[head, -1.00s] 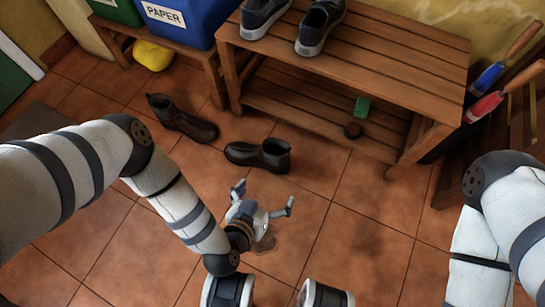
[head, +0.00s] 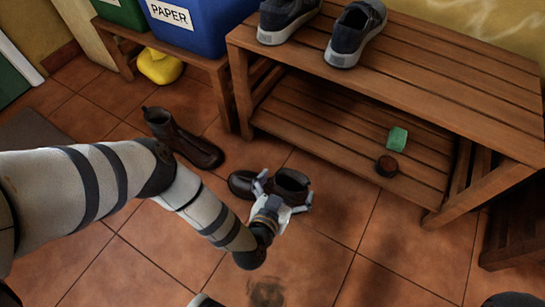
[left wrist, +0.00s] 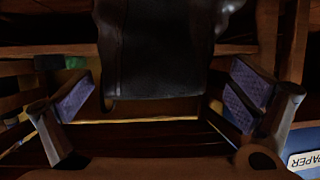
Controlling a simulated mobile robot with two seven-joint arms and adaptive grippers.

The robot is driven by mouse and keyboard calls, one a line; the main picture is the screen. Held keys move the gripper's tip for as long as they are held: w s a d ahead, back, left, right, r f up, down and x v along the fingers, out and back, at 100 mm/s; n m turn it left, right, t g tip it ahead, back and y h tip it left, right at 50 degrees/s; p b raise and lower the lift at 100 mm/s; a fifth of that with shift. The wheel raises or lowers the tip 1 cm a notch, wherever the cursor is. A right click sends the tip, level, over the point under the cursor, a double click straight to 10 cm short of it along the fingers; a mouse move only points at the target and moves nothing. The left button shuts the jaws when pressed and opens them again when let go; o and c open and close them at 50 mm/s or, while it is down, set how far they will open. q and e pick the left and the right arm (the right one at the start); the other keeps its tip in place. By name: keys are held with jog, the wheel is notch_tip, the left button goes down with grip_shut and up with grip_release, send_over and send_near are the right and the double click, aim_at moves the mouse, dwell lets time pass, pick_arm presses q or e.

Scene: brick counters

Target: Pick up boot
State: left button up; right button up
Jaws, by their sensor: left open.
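A dark brown boot (head: 240,184) lies on the tiled floor in front of the wooden bench, its shaft toward the right. My left gripper (head: 282,196) is open at the shaft end of this boot, with a finger on either side of it. In the left wrist view the dark boot shaft (left wrist: 152,50) stands between the two open finger pads (left wrist: 158,98); I see no clear contact. My right gripper is not in view.
A slatted wooden bench (head: 420,75) carries grey sneakers (head: 356,32). Its lower shelf holds a green block (head: 397,138) and a small round brown item (head: 387,166). A blue paper bin (head: 205,35) and a yellow object (head: 158,66) are upper left.

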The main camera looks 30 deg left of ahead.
pick_arm(q)
jog(key=shift+w+f, duration=0.55)
jog(key=shift+w, duration=0.1)
jog(key=shift+w+r, duration=0.1)
jog(key=shift+w, duration=0.15)
jog(key=c, duration=1.7)
jog(key=shift+r, duration=0.1)
